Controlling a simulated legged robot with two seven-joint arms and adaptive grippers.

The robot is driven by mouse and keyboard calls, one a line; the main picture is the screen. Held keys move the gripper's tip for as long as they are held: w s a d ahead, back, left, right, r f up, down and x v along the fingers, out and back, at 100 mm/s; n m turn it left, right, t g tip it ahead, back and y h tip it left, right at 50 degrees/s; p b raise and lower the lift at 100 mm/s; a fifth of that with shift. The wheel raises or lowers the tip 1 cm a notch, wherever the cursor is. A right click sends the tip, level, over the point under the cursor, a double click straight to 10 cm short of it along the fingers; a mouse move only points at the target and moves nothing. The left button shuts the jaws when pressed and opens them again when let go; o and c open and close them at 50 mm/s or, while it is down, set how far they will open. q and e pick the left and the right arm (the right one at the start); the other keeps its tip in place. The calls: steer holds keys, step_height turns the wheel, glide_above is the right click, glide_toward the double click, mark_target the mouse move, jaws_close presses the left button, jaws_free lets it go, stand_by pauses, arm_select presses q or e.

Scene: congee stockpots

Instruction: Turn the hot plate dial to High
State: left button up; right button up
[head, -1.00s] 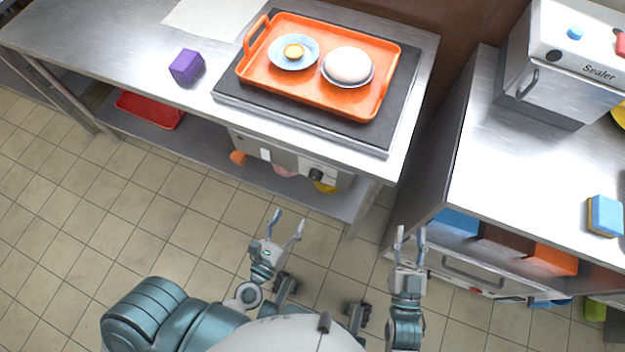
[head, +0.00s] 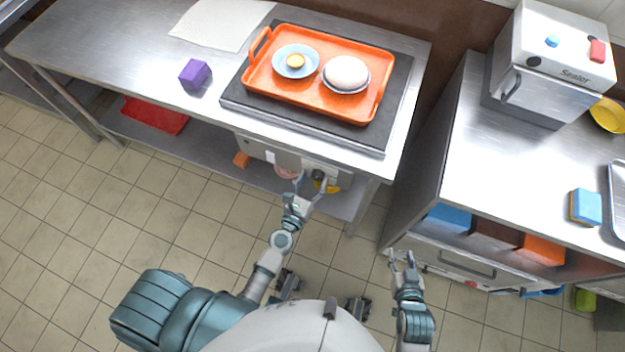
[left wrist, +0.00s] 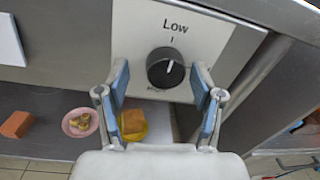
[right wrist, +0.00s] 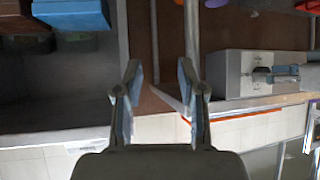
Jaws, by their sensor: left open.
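The hot plate dial (left wrist: 165,68) is a round black knob on a pale panel (left wrist: 200,40) in the left wrist view. "Low" is printed above it; lettering below it is partly hidden and hard to read. A light pointer mark on the knob sits toward its upper right. In the head view the dial (head: 318,175) is on the counter's front, below the dark hot plate (head: 300,118). My left gripper (left wrist: 165,85) is open, its fingers on either side of the dial, apparently short of touching it. My right gripper (head: 401,255) is open and empty, away from the dial.
An orange tray (head: 262,92) with two dishes rests on the hot plate. A purple block (head: 195,74) is left of it. The under-shelf (head: 215,165) holds bowls. A right-hand counter (head: 490,170) carries the sealer (head: 550,65). The floor in front is clear.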

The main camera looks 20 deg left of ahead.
arm_select(q)
steer(key=shift+d, duration=0.15)
arm_select(e)
steer(key=shift+d, duration=0.15)
arm_select(q)
steer(key=shift+d, duration=0.15)
steer(key=shift+c, duration=1.4)
steer(key=shift+d, duration=0.15)
steer(key=c, duration=0.9)
steer(key=shift+o, duration=0.2)
arm_select(e)
steer(key=shift+d, duration=0.15)
arm_select(q)
steer(key=shift+a, duration=0.25)
arm_select(e)
steer(key=shift+s, duration=0.1)
